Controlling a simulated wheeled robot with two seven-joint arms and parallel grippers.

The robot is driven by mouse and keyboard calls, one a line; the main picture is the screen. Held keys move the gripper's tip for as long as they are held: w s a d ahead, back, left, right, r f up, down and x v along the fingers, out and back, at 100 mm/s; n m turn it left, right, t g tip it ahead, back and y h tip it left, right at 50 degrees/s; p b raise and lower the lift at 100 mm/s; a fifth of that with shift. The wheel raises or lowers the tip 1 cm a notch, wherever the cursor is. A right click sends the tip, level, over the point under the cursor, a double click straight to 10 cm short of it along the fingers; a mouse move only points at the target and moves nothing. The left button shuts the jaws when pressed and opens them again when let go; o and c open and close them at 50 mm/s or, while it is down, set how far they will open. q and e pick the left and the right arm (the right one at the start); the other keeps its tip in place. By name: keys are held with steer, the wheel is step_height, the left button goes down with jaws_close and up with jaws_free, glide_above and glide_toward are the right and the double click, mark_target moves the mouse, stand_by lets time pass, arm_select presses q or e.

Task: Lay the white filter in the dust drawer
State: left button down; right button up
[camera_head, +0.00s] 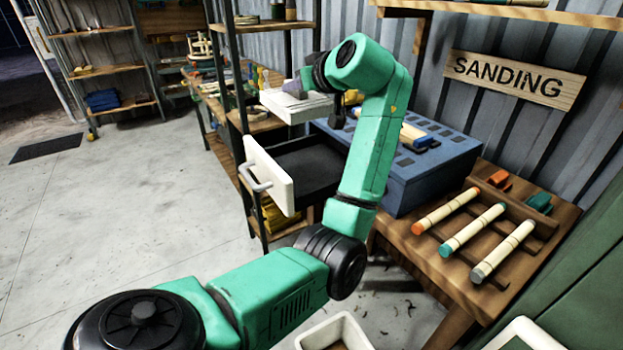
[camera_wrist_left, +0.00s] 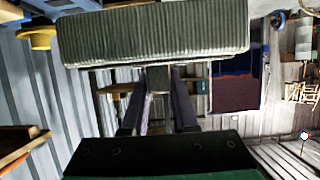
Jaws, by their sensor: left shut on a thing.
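The white filter (camera_head: 291,106) is a pale, pleated slab held in the air above and behind the dust drawer. My left gripper (camera_head: 318,92) is shut on it, partly hidden by my wrist. In the left wrist view the filter (camera_wrist_left: 155,36) spans the top, with its pleats facing the camera. The fingers (camera_wrist_left: 158,82) meet its lower edge near the middle. The dust drawer (camera_head: 268,175) is pulled out from the blue sander, with a white front, a grey handle and a dark, empty-looking inside. My forearm covers part of its right side. My right gripper is out of view.
Capped poles (camera_head: 472,236) lie on a wooden rack at the right. Shelves (camera_head: 225,70) stand behind the drawer. A white bin (camera_head: 335,332) is at the bottom.

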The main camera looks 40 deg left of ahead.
arm_select(q)
step_height(320, 180, down, 20)
steer(key=shift+f, duration=0.25)
steer(key=c, duration=0.7)
jaws_free()
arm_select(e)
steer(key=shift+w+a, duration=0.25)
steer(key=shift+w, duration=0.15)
